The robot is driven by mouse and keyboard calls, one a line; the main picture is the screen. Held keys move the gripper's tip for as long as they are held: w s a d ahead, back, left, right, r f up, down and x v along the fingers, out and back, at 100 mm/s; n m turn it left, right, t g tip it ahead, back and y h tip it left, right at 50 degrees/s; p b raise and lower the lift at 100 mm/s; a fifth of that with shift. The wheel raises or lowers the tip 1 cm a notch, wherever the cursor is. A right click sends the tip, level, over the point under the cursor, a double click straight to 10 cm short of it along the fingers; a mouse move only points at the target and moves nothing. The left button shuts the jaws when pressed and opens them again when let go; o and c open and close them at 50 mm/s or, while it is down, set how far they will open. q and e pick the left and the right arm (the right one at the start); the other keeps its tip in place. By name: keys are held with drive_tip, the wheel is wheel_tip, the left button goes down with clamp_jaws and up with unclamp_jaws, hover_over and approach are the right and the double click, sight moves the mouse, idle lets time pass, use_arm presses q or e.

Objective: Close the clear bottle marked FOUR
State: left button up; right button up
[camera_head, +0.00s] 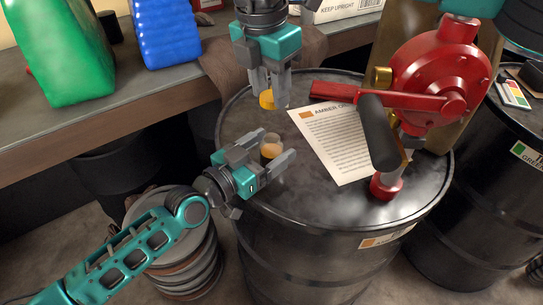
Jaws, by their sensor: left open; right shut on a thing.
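A small clear bottle (271,149) with dark amber contents stands upright on the black drum top (325,205); no FOUR marking is legible. My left gripper (272,160) is open, with its fingers around the bottle and partly covering it. My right gripper (268,88) comes down from above, shut on an orange-yellow cap (267,100). The cap is apart from the bottle, above it in the picture and slightly left. The gripper fingers partly hide the cap.
A red hand pump (437,75) with a dark handle stands on the drum, right of a printed sheet (335,140). Green (62,50) and blue (165,32) jugs stand on the left bench. Another black drum (475,190) is at right. The drum's front top is clear.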

use_arm(q)
drive_tip(key=shift+w+d, duration=0.1)
drive_tip(key=shift+d, duration=0.05)
clamp_jaws()
use_arm(e)
hover_over(270, 139)
drive_tip(key=shift+f, duration=2.5)
